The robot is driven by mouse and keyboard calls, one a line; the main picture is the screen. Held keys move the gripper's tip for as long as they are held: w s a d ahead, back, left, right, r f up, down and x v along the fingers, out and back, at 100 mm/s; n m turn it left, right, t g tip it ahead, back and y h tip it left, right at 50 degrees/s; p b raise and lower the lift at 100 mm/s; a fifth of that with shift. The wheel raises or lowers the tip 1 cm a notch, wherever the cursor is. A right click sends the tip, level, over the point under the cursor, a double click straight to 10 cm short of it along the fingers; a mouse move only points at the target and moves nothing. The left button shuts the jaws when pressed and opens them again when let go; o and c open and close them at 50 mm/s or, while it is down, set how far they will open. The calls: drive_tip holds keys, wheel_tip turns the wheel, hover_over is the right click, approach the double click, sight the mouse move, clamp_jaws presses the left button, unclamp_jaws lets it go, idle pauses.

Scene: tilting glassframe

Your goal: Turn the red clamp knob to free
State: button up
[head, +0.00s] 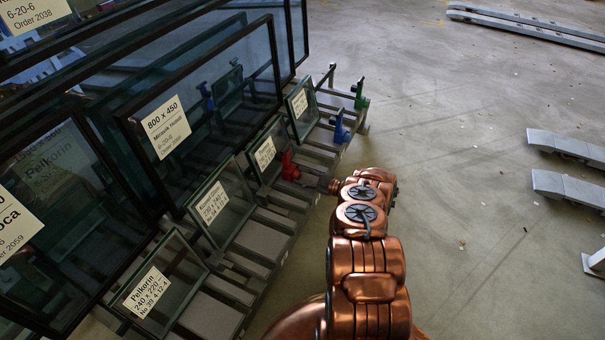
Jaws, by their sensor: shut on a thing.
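The red clamp knob (289,166) shows near the middle of the head view, at the right edge of the glass frame rack. My gripper (303,178) reaches it from the right at the end of my copper arm and is shut on it. The fingertips are small and dark in this view, and the knob's exact turn angle cannot be told. A blue clamp knob (340,127) and a green clamp knob (361,94) stand farther back along the same rack edge.
Glass panes with labels, such as the large 800 x 450 pane (215,110) and the small Pelkorin pane (152,288), lean in the rack close left of my arm. Grey rails (565,148) lie on the floor at the right. The floor between is clear.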

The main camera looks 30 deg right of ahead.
drive_tip(key=shift+a, duration=0.1)
idle(0.4)
drive_tip(key=o, duration=1.1)
drive_tip(key=shift+o, duration=0.2)
drive_tip(key=shift+f+b, duration=0.15)
drive_tip(key=shift+b, duration=0.4)
drive_tip(key=shift+m+b, duration=0.3)
drive_tip(key=shift+b, duration=0.05)
drive_tip(key=m+b, duration=0.2)
drive_tip(key=b, duration=0.3)
drive_tip(key=m+b, duration=0.2)
drive_tip(key=b, duration=0.3)
drive_tip(key=shift+d+m, duration=0.2)
drive_tip(key=shift+m, duration=0.2)
drive_tip(key=shift+m+b, duration=0.4)
drive_tip(key=shift+b, duration=0.55)
